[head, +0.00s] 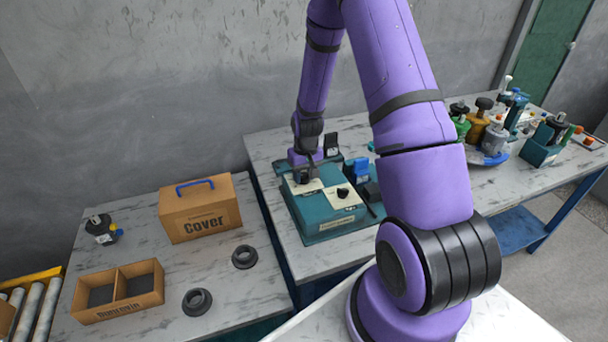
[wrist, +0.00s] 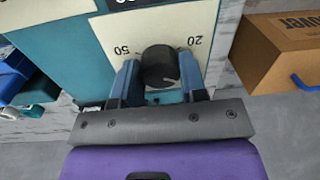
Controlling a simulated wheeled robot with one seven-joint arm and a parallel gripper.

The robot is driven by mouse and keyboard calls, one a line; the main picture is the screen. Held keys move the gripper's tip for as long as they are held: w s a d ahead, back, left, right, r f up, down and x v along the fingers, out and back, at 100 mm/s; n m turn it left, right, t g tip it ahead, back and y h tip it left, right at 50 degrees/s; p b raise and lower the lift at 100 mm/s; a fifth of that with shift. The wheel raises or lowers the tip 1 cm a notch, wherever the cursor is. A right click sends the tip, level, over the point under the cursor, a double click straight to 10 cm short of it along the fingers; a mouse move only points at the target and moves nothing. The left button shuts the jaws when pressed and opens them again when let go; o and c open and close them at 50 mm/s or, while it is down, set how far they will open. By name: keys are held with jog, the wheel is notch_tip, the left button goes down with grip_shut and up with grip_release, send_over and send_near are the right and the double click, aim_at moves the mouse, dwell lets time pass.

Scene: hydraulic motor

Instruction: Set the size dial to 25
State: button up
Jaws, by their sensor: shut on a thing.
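The size dial is a black round knob (wrist: 160,62) on a cream plate (wrist: 108,32) of the teal machine (wrist: 65,50). The wrist view shows the mark 50 left of the knob and 20 right of it. A small light mark shows on the knob's lower right; its exact setting is not clear. My gripper (wrist: 158,82) is shut on the knob, one blue-grey finger on each side. In the head view my gripper (head: 307,172) is down at the left plate of the machine (head: 300,217) and hides the knob there. A second black knob (head: 343,193) sits on the right plate.
A blue part (head: 357,170) stands right of the machine. On the left table are a Cover box (head: 200,215), an open divided box (head: 118,292), two dark rings and a small motor part (head: 101,229). Several coloured motors crowd the right table.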

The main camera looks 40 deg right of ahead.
aim_at(306, 174)
jog(key=o, duration=0.9)
jog(key=r, duration=1)
jog(key=shift+d+r, duration=0.3)
jog(key=shift+r, duration=0.1)
